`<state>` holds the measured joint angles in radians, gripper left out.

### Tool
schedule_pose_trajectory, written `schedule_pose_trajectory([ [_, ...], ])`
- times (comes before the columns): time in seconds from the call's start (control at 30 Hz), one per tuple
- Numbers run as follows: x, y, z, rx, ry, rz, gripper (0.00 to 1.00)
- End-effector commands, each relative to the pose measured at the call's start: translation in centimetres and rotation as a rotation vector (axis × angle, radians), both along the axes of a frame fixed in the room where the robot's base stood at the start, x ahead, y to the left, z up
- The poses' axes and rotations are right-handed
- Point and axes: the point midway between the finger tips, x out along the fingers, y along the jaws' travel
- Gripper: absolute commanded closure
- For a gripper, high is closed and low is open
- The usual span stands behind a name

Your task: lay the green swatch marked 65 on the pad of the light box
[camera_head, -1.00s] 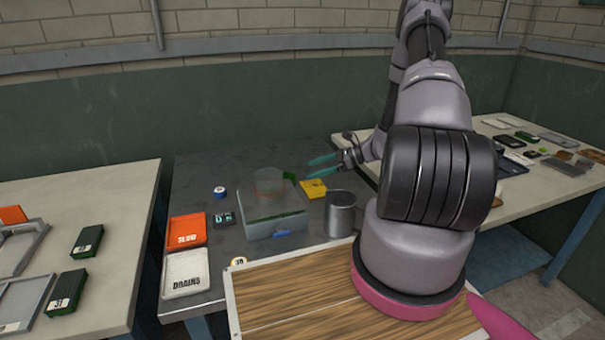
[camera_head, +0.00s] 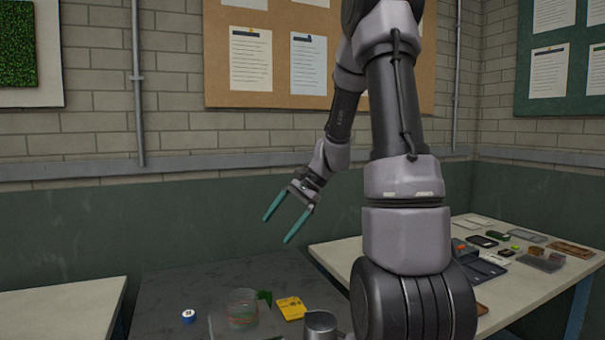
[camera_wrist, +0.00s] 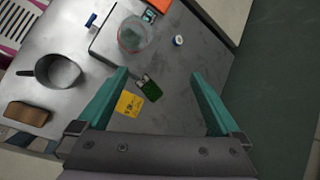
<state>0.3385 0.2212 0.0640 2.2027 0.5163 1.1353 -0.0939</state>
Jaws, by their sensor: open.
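A green swatch (camera_wrist: 149,89) with a small white label lies on the dark bench beside the yellow card; its number is too small to read. In the head view it is a small green patch (camera_head: 264,297) behind the glass jar. My gripper (camera_head: 277,229) is open and empty, raised above the bench with its fingers pointing down. In the wrist view the swatch lies between my two fingers (camera_wrist: 160,75), below them. A grey box (camera_wrist: 105,47), perhaps the light box, is close by on the bench; I cannot make out its pad.
A clear glass jar (camera_wrist: 133,37) stands at the grey box. A yellow card (camera_wrist: 128,104), a metal mug (camera_wrist: 57,72) and a blue-and-white roll (camera_wrist: 178,40) are nearby. A right-hand table (camera_head: 520,290) holds several small items. Bare bench lies behind the swatch.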

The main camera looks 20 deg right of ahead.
Motion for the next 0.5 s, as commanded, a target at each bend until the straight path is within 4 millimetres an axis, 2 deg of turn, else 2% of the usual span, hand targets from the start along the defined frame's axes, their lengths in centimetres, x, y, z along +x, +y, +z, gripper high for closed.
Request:
schedule_pose_trajectory([
  [0.03, -1.2, 0.6, 1.9, -0.053, -0.05, 0.043, 0.0],
  [0.2, -5.2, 1.7, 6.6, -0.22, -0.197, 0.169, 0.0],
  [0.5, -12.7, 2.4, 13.0, -0.494, -0.486, 0.345, 0.0],
])
